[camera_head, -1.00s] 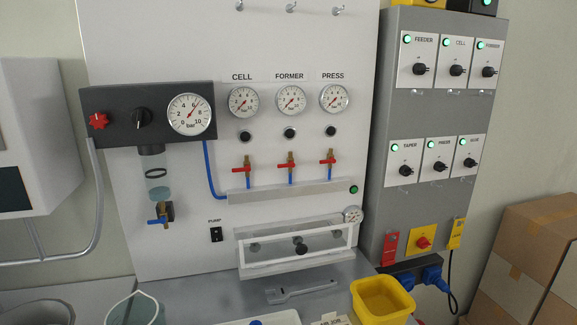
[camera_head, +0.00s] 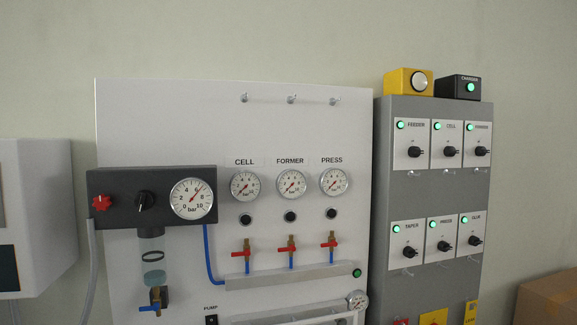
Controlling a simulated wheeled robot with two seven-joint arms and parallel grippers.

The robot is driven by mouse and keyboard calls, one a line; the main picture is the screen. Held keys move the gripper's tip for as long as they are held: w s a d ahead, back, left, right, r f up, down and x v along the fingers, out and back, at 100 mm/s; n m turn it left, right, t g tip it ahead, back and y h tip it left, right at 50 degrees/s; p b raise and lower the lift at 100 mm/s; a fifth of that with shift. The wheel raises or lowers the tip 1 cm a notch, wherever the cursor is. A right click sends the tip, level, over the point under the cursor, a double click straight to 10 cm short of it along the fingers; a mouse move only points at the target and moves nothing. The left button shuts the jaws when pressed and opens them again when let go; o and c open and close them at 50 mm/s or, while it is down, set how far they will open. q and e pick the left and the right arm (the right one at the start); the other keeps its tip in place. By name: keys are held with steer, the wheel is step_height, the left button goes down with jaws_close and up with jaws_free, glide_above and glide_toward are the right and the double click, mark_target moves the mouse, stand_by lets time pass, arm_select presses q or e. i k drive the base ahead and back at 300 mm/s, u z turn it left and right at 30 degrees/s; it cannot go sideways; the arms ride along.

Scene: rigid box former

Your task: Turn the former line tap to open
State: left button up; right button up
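The former line tap (camera_head: 287,250) is the middle of three small brass taps with red handles on the white panel. Its red handle lies roughly crosswise to the upright tap body, with a blue tube below it. The former gauge (camera_head: 292,184) sits above it under the label FORMER, its needle pointing low. A black round knob (camera_head: 290,216) lies between gauge and tap. The cell tap (camera_head: 244,250) is to its left and the press tap (camera_head: 330,246) to its right, with handles also crosswise. Neither of my grippers shows in the head view.
A dark regulator block (camera_head: 152,199) with a red knob and large gauge juts out at left. A grey manifold bar (camera_head: 290,277) runs below the taps. A grey switch cabinet (camera_head: 432,195) stands at right. No arm or object blocks the taps.

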mark_target(292, 248)
steer(key=k, duration=1.3)
steer(key=z, duration=1)
steer(key=i, duration=0.8)
steer(key=z, duration=0.7)
steer(key=i, duration=1)
steer(key=u, duration=1.15)
steer(key=i, duration=0.5)
steer(key=u, duration=0.6)
